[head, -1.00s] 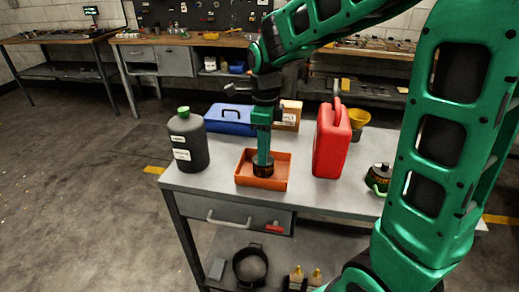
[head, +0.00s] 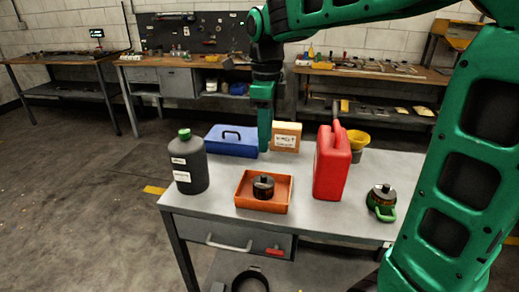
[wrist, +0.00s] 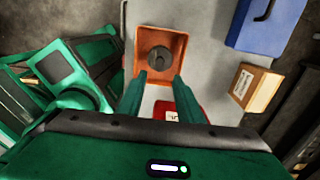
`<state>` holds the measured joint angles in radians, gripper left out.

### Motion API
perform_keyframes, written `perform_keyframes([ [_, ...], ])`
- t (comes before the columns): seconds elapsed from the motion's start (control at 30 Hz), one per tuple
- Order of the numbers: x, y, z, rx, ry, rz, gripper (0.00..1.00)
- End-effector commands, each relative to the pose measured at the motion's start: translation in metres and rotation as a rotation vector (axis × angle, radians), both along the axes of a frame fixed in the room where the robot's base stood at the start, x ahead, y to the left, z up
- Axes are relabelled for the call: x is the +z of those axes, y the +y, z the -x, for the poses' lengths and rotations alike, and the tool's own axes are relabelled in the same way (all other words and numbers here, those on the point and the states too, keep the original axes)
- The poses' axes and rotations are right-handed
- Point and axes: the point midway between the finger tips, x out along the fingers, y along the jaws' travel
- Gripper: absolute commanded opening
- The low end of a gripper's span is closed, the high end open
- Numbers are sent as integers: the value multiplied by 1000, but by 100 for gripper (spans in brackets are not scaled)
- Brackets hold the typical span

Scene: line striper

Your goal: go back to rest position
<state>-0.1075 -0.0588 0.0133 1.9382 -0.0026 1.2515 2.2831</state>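My gripper (head: 265,146) hangs above the grey workbench (head: 222,203), raised clear of the orange tray. In the wrist view my gripper (wrist: 165,84) shows two green fingers spread apart with nothing between them. The orange tray (head: 239,203) lies on the bench, and a dark round cap-like part (head: 263,186) sits inside it. In the wrist view the tray (wrist: 175,42) and the dark part (wrist: 160,58) lie beyond the fingertips, apart from them.
A dark bottle with a green cap (head: 188,165) stands left of the tray. A blue toolbox (head: 231,146) and a cardboard box (head: 286,136) stand behind. A red jerrycan (head: 331,165), yellow funnel (head: 358,139) and green-handled part (head: 382,203) stand to the right.

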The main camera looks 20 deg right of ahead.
Motion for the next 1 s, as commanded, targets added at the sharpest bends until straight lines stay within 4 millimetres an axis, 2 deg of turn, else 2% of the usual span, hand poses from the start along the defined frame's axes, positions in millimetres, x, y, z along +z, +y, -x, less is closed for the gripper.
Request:
perform_keyframes([
  [0.17, 7, 0, 0, 0, 0, 0, 33],
  [0.67, 6, -1, 1, 17, -3, -1, 33],
  [0.83, -2, -6, 8, 198, -37, 0, 33],
  [1.0, -18, -15, 20, 531, -98, 16, 33],
])
